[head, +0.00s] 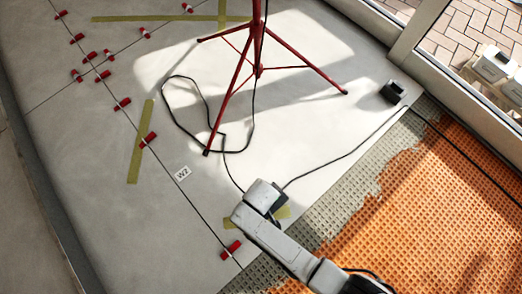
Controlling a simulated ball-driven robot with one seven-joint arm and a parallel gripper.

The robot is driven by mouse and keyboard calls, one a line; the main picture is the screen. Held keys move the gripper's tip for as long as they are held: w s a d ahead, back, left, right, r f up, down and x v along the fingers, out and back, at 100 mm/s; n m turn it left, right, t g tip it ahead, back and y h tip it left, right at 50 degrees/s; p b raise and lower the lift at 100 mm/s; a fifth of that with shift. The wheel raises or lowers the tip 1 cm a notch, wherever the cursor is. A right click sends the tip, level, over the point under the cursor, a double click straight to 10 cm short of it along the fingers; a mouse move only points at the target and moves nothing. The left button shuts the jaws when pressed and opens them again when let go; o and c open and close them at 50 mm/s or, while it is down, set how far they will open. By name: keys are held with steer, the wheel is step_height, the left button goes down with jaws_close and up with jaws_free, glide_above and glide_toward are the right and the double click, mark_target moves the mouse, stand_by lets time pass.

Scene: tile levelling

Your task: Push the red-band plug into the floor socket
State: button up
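My arm reaches in from the bottom right, and its white end sits low over the front tile edge. My gripper (277,204) is mostly hidden under the arm's end, so its fingers cannot be made out. A dark shape shows beside it, and I cannot tell whether this is finger, plug or socket. A black cable (232,172) from the tripod runs to the arm's end. Another cable (340,155) leaves the dark shape toward the upper right. No red band on a plug can be made out. The floor socket cannot be identified for sure.
A red tripod (258,70) stands on the grey tiles with cable looped around its leg. A black box (393,92) sits at the tile's right corner. Several red levelling wedges (148,139) line the joints. Orange matting (430,200) lies at right, below a glazed door frame (440,75).

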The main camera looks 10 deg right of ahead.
steer(key=shift+f+b, duration=0.4)
steer(key=shift+f, duration=0.25)
stand_by(1.0)
steer(key=o, duration=1.1)
step_height(320, 180, up, 11)
steer(key=p, duration=0.6)
steer(key=shift+p, duration=0.4)
steer(key=s+d+r+m+t, duration=0.1)
steer(key=s+d+r+m, duration=0.3)
steer(key=d+r, duration=0.8)
steer(key=s+d+r+m, duration=0.3)
steer(key=d+r, duration=0.6)
steer(key=d, duration=0.4)
steer(key=r+p, duration=3.2)
steer(key=shift+s+d+r, duration=0.1)
steer(key=shift+s+r, duration=0.15)
